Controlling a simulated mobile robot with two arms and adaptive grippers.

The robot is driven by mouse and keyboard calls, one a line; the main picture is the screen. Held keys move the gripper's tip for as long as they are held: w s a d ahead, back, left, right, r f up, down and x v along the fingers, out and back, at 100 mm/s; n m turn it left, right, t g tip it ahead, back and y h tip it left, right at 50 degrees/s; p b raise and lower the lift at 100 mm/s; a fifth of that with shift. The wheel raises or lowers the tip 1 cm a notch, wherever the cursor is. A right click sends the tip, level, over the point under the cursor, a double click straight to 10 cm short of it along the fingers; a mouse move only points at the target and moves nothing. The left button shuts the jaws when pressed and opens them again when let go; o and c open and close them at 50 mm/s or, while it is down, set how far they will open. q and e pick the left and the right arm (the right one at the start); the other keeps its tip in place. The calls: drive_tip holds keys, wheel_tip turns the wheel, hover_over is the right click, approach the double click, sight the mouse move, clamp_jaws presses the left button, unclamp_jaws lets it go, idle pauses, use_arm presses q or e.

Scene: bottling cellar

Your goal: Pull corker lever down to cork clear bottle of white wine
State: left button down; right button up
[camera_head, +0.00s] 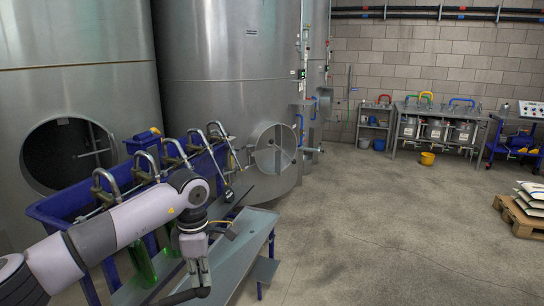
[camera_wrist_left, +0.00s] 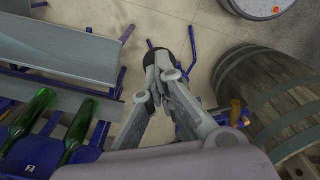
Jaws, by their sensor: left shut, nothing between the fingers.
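My left gripper (camera_head: 201,281) hangs down at the lower middle of the head view. Its fingers (camera_wrist_left: 158,78) are closed together in the left wrist view, with nothing between them. A dark rounded shape (camera_wrist_left: 157,58) shows right at the fingertips. In the head view a dark curved bar (camera_head: 176,298) runs up to the gripper from the bottom edge; I cannot tell whether it is the corker lever. I cannot make out the corker's body or a clear bottle of white wine. My right gripper does not show.
A blue trough (camera_head: 60,207) with several bent metal spouts stands at left, beside a grey metal shelf (camera_head: 243,260). Green bottles (camera_wrist_left: 77,128) lie at left in the wrist view. A wooden barrel (camera_wrist_left: 262,88) stands at right there. Open floor (camera_head: 390,235) stretches to the right.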

sight(208, 292)
use_arm(q)
drive_tip(key=shift+a+f, duration=0.1)
drive_tip(key=shift+f, duration=0.1)
drive_tip(key=shift+w+d+f+b, duration=0.1)
drive_tip(key=shift+d+f+b, duration=0.1)
drive_tip(key=shift+f+b, duration=0.35)
drive_tip(key=shift+d+f+b, duration=0.15)
drive_tip(key=shift+f+b, duration=0.2)
drive_tip(key=shift+f, duration=0.3)
drive_tip(key=shift+d+f+b, duration=0.15)
drive_tip(key=shift+f+b, duration=0.3)
drive_tip(key=shift+f, duration=0.25)
drive_tip(key=shift+d+f+b, duration=0.15)
drive_tip(key=shift+f+b, duration=0.3)
drive_tip(key=shift+f, duration=0.2)
drive_tip(key=shift+w+d+f+b, duration=0.1)
drive_tip(key=shift+f+b, duration=0.85)
drive_tip(key=shift+f, duration=0.45)
drive_tip(key=shift+f+b, duration=0.95)
drive_tip(key=shift+f, duration=0.45)
